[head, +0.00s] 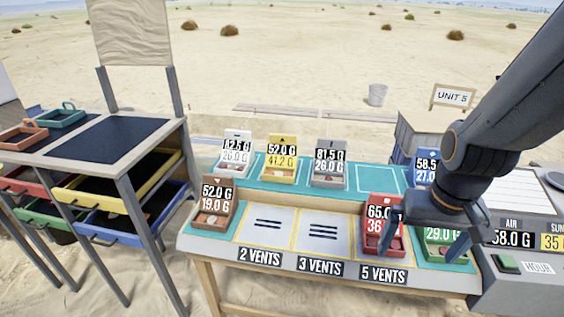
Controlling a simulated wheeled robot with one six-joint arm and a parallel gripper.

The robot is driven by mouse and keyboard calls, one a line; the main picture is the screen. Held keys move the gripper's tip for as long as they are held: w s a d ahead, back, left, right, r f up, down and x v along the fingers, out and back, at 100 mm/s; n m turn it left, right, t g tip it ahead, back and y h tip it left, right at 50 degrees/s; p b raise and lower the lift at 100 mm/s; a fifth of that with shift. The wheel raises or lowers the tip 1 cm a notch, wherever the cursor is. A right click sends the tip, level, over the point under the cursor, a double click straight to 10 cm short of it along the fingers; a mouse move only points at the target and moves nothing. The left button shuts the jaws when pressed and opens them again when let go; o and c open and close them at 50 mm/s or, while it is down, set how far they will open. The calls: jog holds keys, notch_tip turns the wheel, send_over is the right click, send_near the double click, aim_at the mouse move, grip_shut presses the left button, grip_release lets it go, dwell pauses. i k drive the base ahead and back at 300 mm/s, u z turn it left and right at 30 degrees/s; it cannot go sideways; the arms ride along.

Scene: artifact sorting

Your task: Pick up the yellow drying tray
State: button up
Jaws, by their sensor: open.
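A yellow tray (88,198) with a dark inside sits in the upper slot of the wooden rack at the left, partly hidden by the rack's top and leg. A small yellow box (281,172) with a weight card reading 52.0 G and 41.2 G stands in the back row of the sorting table. My gripper (427,230) is open at the table's right end, far from the yellow tray. One finger overlaps the red box (376,203) in the picture, the other the green box (440,250). Whether they touch is unclear.
Below the yellow tray is a blue tray (105,232); red (20,182) and green (38,217) trays sit further left. The sorting table (310,193) holds several carded boxes, with bare 2 VENTS and 3 VENTS pads. A grey scale unit (525,265) stands at the right.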

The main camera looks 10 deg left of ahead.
aim_at(281, 164)
jog(key=u, duration=0.4)
jog(key=k, duration=0.5)
jog(key=u, duration=1.2)
jog(key=i, duration=0.95)
jog(key=z, duration=0.8)
jog(key=i, duration=0.45)
jog(key=z, duration=0.4)
